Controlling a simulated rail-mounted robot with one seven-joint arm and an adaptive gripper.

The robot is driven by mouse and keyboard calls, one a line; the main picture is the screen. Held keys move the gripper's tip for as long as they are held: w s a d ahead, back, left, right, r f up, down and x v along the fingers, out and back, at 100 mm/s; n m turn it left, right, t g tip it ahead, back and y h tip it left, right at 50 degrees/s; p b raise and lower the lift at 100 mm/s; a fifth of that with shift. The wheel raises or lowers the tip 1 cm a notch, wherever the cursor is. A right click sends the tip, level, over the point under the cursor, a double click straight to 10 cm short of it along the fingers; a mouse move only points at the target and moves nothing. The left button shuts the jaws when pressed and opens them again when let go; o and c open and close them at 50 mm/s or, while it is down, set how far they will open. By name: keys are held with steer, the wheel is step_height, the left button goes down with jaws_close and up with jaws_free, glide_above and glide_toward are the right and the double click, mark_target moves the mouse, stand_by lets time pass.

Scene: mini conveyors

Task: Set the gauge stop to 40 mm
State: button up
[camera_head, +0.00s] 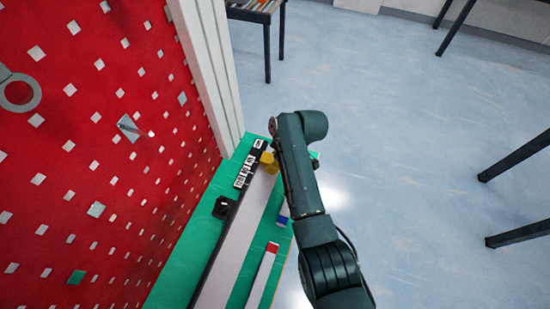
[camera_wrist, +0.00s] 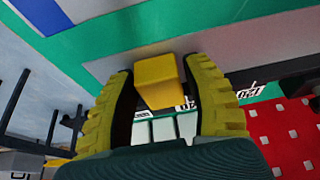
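A yellow block (camera_head: 268,160), which looks like the gauge stop, sits at the far end of the grey strip (camera_head: 240,232), beside a black scale with white number labels (camera_head: 245,172). The numbers are too small to read surely. In the wrist view the yellow block (camera_wrist: 158,80) lies between the two yellow ribbed fingers of my gripper (camera_wrist: 158,66). In the head view my arm hides the fingers.
A black fitting (camera_head: 224,207) sits by the near end of the scale. A white bar with a red end (camera_head: 268,262) and a blue-ended piece (camera_head: 283,215) lie on the green board (camera_head: 186,262). A red perforated panel (camera_head: 90,130) rises at the left.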

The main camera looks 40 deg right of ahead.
steer(key=shift+o, duration=1.3)
steer(key=shift+a, duration=0.15)
steer(key=v, duration=1.2)
